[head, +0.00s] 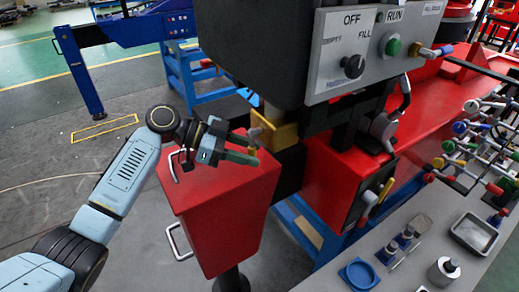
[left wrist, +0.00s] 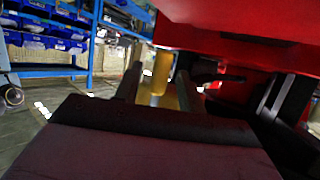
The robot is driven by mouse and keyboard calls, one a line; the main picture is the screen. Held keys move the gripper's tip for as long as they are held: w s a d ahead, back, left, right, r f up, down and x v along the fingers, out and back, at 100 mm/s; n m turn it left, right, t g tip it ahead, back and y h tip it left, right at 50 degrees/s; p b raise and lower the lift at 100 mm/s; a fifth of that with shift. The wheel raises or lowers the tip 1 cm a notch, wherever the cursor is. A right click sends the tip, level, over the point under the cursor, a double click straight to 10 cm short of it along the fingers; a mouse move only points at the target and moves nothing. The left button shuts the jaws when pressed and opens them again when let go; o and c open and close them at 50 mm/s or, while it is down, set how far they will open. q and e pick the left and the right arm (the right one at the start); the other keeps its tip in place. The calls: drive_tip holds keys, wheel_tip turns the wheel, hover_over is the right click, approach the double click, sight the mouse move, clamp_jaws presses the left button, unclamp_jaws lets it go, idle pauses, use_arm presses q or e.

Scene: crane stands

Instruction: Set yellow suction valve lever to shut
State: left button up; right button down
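A yellow part (head: 282,132), which looks like the suction valve lever, sits below the dark control box, beside the red body. My left gripper (head: 246,148) reaches it from the left, with its fingertips close to it. In the left wrist view a yellow upright piece (left wrist: 162,72) stands between the two fingers, which are apart with gaps beside it. I cannot tell whether either finger touches it. The valve body behind the lever is mostly hidden. My right gripper is in neither view.
A red bin-like box (head: 222,215) with wire handles stands just under my left gripper. The control panel (head: 360,50) with a black knob and green button hangs above right. A grey bench (head: 400,270) with small parts and coloured-knob levers is at lower right.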

use_arm(q)
drive_tip(key=x, duration=0.3)
drive_tip(key=shift+p, duration=0.3)
drive_tip(key=shift+c, duration=0.2)
clamp_jaws()
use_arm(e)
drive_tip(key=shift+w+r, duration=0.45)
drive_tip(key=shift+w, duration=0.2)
